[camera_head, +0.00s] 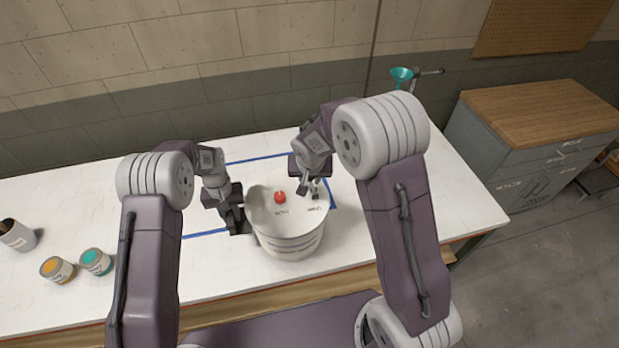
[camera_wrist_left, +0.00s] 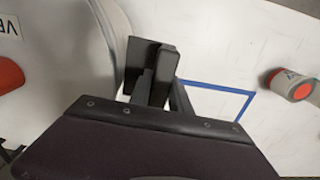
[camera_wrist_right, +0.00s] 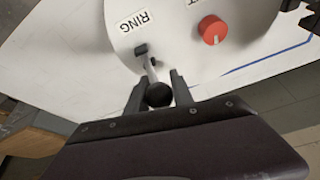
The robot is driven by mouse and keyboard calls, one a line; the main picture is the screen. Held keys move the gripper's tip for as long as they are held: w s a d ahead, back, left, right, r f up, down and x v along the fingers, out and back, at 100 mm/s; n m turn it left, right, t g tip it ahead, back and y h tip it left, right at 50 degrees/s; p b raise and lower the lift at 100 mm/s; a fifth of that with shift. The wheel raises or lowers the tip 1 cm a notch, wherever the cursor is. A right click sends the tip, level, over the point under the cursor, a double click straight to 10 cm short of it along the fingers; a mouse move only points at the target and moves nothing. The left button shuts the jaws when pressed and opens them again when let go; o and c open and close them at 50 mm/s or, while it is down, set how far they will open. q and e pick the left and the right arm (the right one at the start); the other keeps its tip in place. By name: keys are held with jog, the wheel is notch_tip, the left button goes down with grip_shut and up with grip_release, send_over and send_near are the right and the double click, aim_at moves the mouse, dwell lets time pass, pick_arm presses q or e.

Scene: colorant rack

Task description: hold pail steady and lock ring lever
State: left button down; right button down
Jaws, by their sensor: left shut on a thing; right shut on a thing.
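The white pail (camera_head: 288,243) stands on the table, its lid up, with a red knob (camera_head: 280,197) on the lid; the knob also shows in the right wrist view (camera_wrist_right: 212,29). My left gripper (camera_head: 238,220) is at the pail's left side, its fingers close together at the pail's edge; what they pinch is mostly hidden. In the right wrist view, the ring lever (camera_wrist_right: 150,70) rises from the lid beside the RING label (camera_wrist_right: 133,21) and ends in a black ball. My right gripper (camera_wrist_right: 155,92) has its fingers around that ball, over the lid's right part.
Blue tape (camera_head: 205,233) marks the white table (camera_head: 100,190) around the pail. An orange-topped can (camera_head: 56,269), a teal-topped can (camera_head: 96,261) and a cup (camera_head: 18,236) stand at left. A teal funnel (camera_head: 402,74) is at the back. A wood-topped cabinet (camera_head: 540,112) stands right.

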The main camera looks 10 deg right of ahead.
jog(key=shift+s+d+y, duration=0.15)
jog(key=shift+y, duration=0.25)
jog(key=shift+d+y, duration=0.2)
jog(key=shift+y, duration=0.1)
jog(key=shift+r, duration=0.1)
jog(key=c, duration=1.1)
grip_release()
